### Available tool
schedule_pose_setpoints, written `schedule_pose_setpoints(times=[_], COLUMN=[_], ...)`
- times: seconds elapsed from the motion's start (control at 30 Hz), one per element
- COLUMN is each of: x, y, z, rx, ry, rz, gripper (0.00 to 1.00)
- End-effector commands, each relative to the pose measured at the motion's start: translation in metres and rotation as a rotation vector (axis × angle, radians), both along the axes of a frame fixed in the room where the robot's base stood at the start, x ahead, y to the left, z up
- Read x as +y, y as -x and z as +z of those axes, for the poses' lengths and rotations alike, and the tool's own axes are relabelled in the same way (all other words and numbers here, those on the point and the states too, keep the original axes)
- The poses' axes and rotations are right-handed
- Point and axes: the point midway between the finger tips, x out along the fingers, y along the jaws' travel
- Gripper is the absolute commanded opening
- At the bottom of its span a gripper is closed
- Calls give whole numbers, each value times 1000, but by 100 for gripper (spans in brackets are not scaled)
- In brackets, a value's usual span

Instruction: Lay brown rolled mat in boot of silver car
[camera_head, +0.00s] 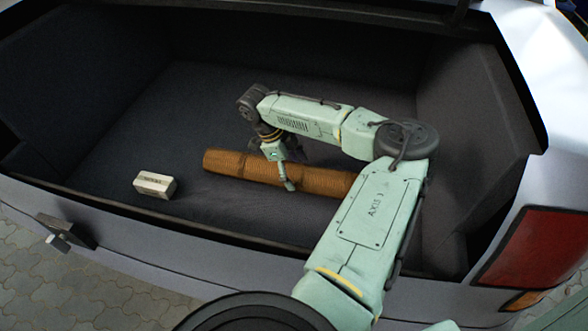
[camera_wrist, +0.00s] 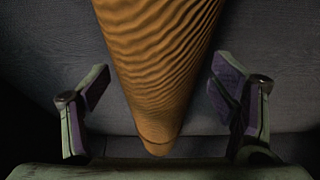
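The brown rolled mat (camera_head: 322,181) lies across the floor of the boot (camera_head: 130,140) of the silver car (camera_head: 545,70). My gripper (camera_head: 287,176) is down at the mat, left of its middle in the head view. In the wrist view my gripper (camera_wrist: 160,82) is open, with one finger on each side of the mat (camera_wrist: 157,60). Gaps show between both finger pads and the mat. My arm hides part of the mat's right end in the head view.
A small pale box (camera_head: 155,184) lies on the boot floor to the left of the mat. The boot's sill (camera_head: 170,235) runs along the front, and the right side wall (camera_head: 470,130) is near my arm. The floor at the back left is clear.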

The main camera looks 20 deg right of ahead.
Motion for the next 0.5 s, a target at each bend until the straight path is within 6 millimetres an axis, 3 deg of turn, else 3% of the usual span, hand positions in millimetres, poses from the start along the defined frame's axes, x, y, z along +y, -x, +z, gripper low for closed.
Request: schedule_pose_setpoints(times=[0.1, 0.5], x=[0, 2], y=[0, -1], z=[0, 3], rx=[0, 0], ry=[0, -2], rz=[0, 1], gripper=[90, 90])
